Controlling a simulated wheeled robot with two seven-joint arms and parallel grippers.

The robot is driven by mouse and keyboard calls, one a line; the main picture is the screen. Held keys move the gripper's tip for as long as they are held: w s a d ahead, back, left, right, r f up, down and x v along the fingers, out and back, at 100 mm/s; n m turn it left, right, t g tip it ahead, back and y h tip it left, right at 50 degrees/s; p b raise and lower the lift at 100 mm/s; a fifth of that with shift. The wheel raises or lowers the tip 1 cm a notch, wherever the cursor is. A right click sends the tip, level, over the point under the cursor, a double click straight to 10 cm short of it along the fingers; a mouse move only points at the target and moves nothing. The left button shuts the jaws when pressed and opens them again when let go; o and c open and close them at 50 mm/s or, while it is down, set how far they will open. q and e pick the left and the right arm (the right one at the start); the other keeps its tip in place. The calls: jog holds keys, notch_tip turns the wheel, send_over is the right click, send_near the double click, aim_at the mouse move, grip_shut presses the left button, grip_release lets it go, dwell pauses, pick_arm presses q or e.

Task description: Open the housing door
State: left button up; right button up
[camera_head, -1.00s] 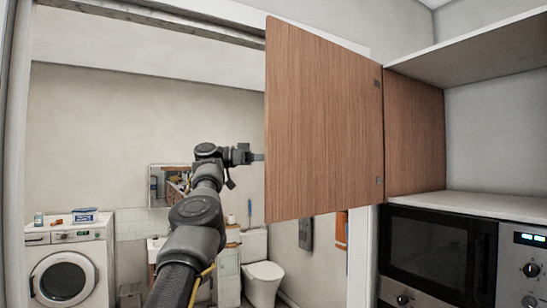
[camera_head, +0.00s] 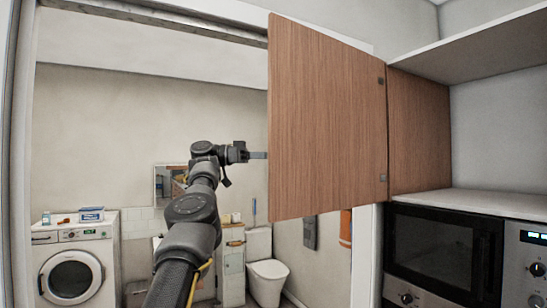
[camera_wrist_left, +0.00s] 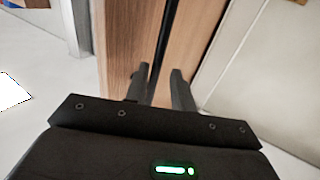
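The wooden housing door (camera_head: 328,118) is swung out from the cabinet on the hinges at its right edge and stands wide open. My left gripper (camera_head: 259,155) is at the door's free left edge, about mid-height. In the left wrist view its two fingers (camera_wrist_left: 160,88) are apart, one on each side of the door's dark narrow edge (camera_wrist_left: 160,45), with wood showing on both sides. I cannot tell whether either finger touches the wood. My right gripper is in neither view.
The open shelf space (camera_head: 497,130) is at the right, above a microwave (camera_head: 440,248) and another appliance (camera_head: 526,265). Behind my left arm are a washing machine (camera_head: 75,265) and a toilet (camera_head: 266,272). The room left of the door is clear at door height.

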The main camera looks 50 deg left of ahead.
pick_arm(q)
jog(key=p+v, duration=0.2)
jog(key=v, duration=0.6)
dwell(0.4)
